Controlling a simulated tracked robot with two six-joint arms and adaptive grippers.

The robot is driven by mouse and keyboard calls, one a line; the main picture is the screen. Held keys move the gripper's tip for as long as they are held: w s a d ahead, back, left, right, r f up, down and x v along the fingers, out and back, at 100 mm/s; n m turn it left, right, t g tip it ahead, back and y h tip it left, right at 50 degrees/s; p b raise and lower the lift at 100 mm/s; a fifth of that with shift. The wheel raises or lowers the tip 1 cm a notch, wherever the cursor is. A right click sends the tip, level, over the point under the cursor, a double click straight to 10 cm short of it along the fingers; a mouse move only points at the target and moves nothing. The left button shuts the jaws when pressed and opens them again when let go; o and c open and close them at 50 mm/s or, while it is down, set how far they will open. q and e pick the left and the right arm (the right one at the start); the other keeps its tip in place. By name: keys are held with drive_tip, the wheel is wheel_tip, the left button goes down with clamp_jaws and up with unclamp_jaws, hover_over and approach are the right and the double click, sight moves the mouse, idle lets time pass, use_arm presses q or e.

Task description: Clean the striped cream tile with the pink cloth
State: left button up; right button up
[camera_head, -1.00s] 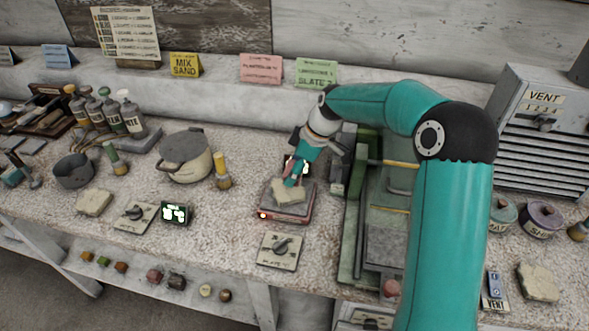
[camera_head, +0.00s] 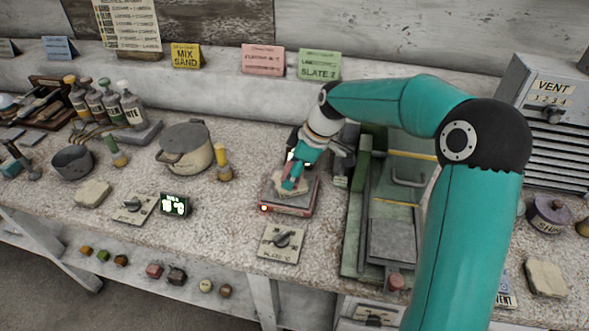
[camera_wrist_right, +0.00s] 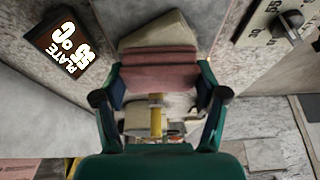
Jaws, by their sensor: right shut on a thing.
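My right gripper (camera_head: 291,188) reaches down over a low hot plate (camera_head: 282,210) with a grey top and reddish base. In the right wrist view the gripper (camera_wrist_right: 158,85) is shut on a dusty pink folded pad, which looks like the pink cloth (camera_wrist_right: 158,72). A pale cream slab, perhaps the cream tile (camera_wrist_right: 158,33), shows just beyond the cloth. In the head view a cream piece (camera_head: 280,186) lies on the plate under the gripper, largely hidden by it. I cannot make out stripes, nor whether cloth and slab touch. My left gripper is not in view.
A plate dial (camera_head: 282,242) lies in front of the hot plate. A lit display (camera_head: 174,205), a cream slab (camera_head: 93,193) and a lidded pot (camera_head: 185,148) stand to the left. A green-framed machine (camera_head: 350,225) stands close on the right.

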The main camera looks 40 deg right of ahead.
drive_tip(key=shift+w+d+p, duration=0.75)
drive_tip(key=shift+w+d, duration=0.5)
drive_tip(key=shift+d, duration=0.25)
drive_tip(key=shift+s+a+r, duration=0.7)
drive_tip(key=shift+a+r, duration=0.05)
drive_tip(key=shift+a, duration=0.1)
drive_tip(key=shift+r+p, duration=0.75)
drive_tip(key=shift+r, duration=0.5)
